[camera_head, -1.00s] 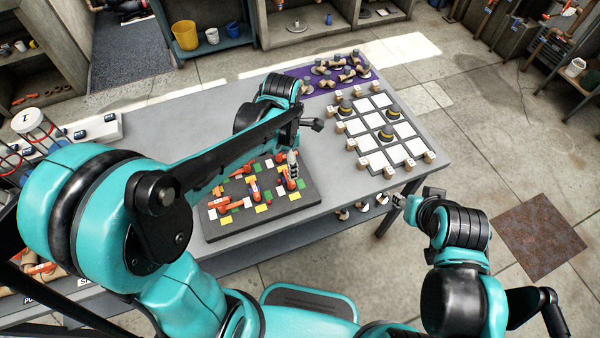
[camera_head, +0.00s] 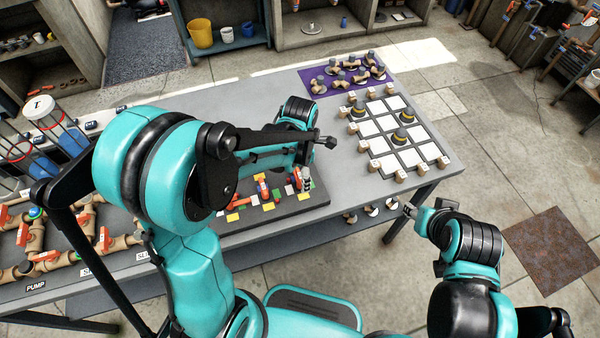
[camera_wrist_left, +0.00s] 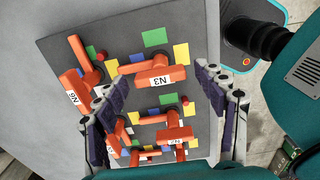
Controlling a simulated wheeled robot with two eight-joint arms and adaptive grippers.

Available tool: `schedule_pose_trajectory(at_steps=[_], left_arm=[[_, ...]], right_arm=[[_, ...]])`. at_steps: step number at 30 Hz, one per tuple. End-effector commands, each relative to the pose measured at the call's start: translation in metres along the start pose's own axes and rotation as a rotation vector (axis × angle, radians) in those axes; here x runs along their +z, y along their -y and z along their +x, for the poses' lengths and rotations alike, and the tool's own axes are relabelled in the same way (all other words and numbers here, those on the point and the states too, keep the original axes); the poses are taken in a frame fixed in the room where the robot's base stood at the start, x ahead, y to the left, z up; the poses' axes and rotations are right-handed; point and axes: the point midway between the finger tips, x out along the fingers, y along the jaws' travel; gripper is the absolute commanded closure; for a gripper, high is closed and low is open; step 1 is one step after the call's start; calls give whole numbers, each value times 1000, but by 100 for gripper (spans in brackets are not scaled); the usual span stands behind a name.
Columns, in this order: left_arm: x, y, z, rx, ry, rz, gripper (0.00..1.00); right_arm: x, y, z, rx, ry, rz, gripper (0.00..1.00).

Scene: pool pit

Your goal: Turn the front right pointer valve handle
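Orange pointer valve handles stand on a dark board (camera_wrist_left: 75,42) with coloured squares. The handle labelled N3 (camera_wrist_left: 160,75), upside down in the left wrist view, appears to be the front right one. Handle N2 (camera_wrist_left: 175,133) lies below it and another labelled handle (camera_wrist_left: 72,80) is to its left. My left gripper (camera_wrist_left: 155,95) is open, its fingers spread on either side of the view with handles between and beyond them. I see no contact with N3. In the head view my left arm hides much of the board. My right gripper (camera_head: 411,209) is off the table's front edge.
A white-tiled grid with wooden blocks (camera_head: 398,175) lies on the table's right, a purple mat with fittings (camera_head: 318,92) behind. Valve pipes (camera_head: 60,240) are at the left. Bare grey table (camera_head: 335,172) lies between board and grid.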

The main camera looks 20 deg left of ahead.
Motion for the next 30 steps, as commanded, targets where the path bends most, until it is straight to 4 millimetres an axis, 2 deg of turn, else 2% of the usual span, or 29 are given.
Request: schedule_pose_trajectory(at_steps=[1, 4, 5, 17, 23, 30], left_arm=[[0, 0, 0, 0, 0, 0, 46], [0, 0, 0, 0, 0, 0, 72], [0, 0, 0, 0, 0, 0, 78], [0, 0, 0, 1, 0, 46, 77], [0, 0, 0, 1, 0, 161, 77], [0, 0, 0, 1, 0, 374, 77]], right_arm=[[0, 0, 0, 0, 0, 0, 60], [0, 0, 0, 0, 0, 0, 60], [0, 0, 0, 0, 0, 0, 60], [0, 0, 1, 0, 0, 0, 60], [2, 0, 2, 0, 0, 0, 60], [3, 0, 4, 0, 0, 0, 60]])
